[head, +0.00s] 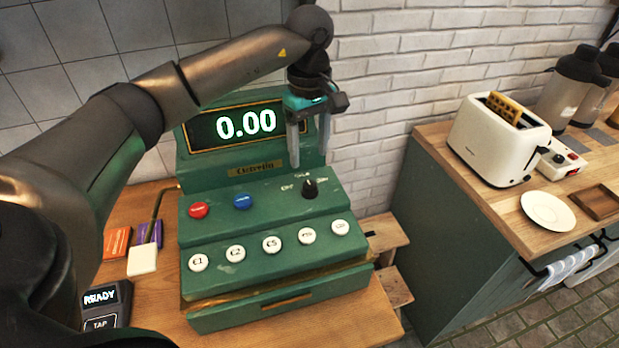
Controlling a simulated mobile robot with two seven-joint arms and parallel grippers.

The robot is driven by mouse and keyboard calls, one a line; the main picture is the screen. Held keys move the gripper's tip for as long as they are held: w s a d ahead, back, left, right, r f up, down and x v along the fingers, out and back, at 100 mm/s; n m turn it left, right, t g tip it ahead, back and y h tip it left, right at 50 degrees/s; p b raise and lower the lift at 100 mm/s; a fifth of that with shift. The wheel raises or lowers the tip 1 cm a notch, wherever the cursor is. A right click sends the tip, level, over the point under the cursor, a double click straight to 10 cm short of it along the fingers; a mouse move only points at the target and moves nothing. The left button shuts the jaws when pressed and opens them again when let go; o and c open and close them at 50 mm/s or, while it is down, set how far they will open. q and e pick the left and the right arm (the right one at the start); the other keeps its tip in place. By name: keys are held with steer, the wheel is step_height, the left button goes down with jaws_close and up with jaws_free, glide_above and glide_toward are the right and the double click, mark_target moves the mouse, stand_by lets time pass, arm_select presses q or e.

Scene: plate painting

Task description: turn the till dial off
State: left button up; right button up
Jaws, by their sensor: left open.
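The green till (260,215) stands on a wooden counter, its display (246,123) lit with 0.00. The black till dial (309,188) sits at the right of the upper sloped panel, with small white labels around it. Its knob seems to point roughly upward, but the labels are too small to read surely. My left gripper (309,158) hangs above and slightly behind the dial in the picture, fingers pointing down, open and empty. Its fingertips look apart from the dial. My right gripper is not in view.
A red button (199,210), a blue button (242,201) and several white keys (272,244) are on the till. A card reader (104,303) reading READY stands at lower left. A toaster (497,140) and white plate (547,211) are on the right counter.

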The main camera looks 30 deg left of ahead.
mark_target(310, 184)
arm_select(q)
step_height(310, 184, down, 9)
steer(key=shift+r+p, duration=0.2)
steer(key=shift+p, duration=0.15)
jaws_close()
stand_by(0.4)
